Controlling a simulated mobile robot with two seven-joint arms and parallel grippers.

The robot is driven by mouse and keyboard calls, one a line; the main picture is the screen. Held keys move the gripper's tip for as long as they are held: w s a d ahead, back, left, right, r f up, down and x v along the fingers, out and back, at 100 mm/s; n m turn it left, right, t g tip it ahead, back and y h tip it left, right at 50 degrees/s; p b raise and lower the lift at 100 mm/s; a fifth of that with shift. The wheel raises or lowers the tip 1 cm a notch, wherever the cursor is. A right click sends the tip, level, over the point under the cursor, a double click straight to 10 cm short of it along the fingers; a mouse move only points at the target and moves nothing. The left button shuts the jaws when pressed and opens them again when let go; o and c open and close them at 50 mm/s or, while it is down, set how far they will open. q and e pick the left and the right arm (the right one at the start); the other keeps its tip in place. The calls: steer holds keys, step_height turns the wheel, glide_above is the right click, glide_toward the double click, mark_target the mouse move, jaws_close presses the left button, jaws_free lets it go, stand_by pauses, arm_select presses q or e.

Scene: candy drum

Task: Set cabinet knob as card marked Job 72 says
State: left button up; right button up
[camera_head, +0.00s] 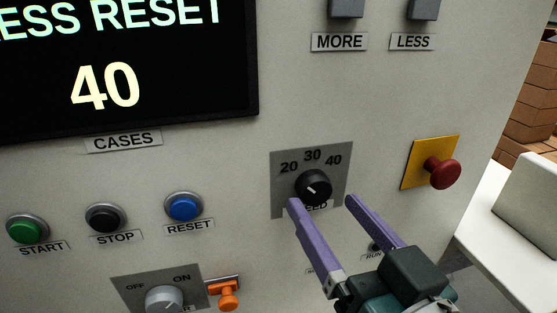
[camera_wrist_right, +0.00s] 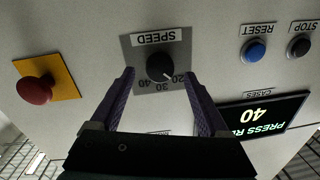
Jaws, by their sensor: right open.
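The black speed knob (camera_head: 313,187) sits on a grey plate (camera_head: 283,192) marked 20, 30 and 40. Its white mark points up and left, toward 20; the wrist view shows the knob (camera_wrist_right: 159,67) upside down with the mark also toward 20. My right gripper (camera_head: 322,201) is open, its purple fingers pointing at the plate. In the right wrist view the fingertips (camera_wrist_right: 159,73) lie on either side of the knob, with gaps between. The display (camera_head: 105,85) reads 40 above CASES. No card marked Job 72 is in view. My left gripper is not in view.
Green START (camera_head: 25,231), black STOP (camera_head: 105,217) and blue RESET (camera_head: 184,206) buttons are left of the knob. A red mushroom button (camera_head: 442,173) on yellow is to its right. A grey OFF/ON knob (camera_head: 168,299) and orange part (camera_head: 228,293) are lower left.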

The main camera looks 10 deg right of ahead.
steer(key=shift+w+a, duration=0.15)
steer(key=shift+w, duration=0.75)
steer(key=shift+c, duration=0.2)
jaws_close()
